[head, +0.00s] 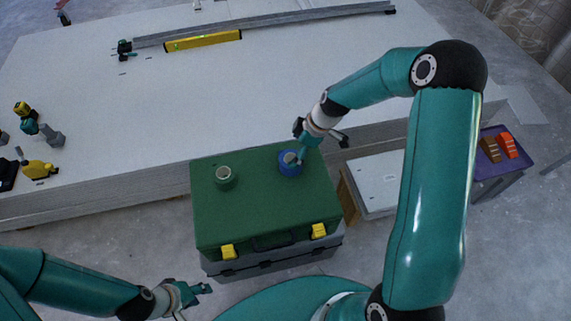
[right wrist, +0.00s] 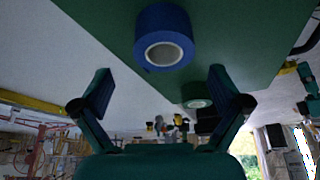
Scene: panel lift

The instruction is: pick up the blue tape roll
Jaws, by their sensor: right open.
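The blue tape roll (head: 284,169) lies on the right part of the green toolbox lid (head: 255,205) in the head view. In the right wrist view the blue tape roll (right wrist: 165,18) is at the top centre, its white core facing the camera. My right gripper (head: 305,152) is just beside the roll at its upper right in the head view. In the right wrist view my right gripper (right wrist: 160,88) is open, with nothing between its fingers. My left gripper (head: 200,289) is low in front of the toolbox, away from the roll, and its opening is unclear.
A green tape roll (head: 222,184) stands left of the blue one on the lid. A large white panel stack (head: 180,110) lies behind the toolbox. A white-topped box (head: 375,182) and a purple surface with orange items (head: 490,165) are to the right.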

